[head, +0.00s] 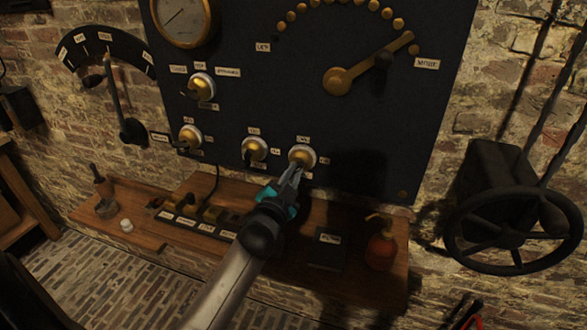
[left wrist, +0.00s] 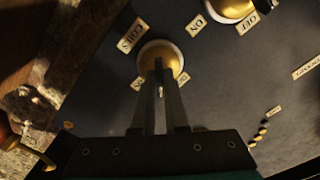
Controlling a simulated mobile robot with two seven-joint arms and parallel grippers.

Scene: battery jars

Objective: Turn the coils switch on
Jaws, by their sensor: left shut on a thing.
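The coils switch is a round brass knob (head: 302,156) with a pale rim, on the dark panel (head: 330,120), rightmost in the lower row of switches. My left gripper (head: 292,176) reaches up to it from below and is shut on its lever. In the left wrist view the brass knob (left wrist: 161,52) is just beyond the closed fingers (left wrist: 160,85), beside a label reading COILS (left wrist: 131,35). The fingers hide most of the lever, so its exact setting is hard to tell. My right gripper is not in view.
Another brass switch (head: 254,149) sits close to the left, with more switches farther left. A large brass pointer (head: 370,65) is above. A wooden shelf (head: 335,288) below holds a red bottle (head: 381,250) and a dark box (head: 327,249). A black handwheel (head: 515,230) stands right.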

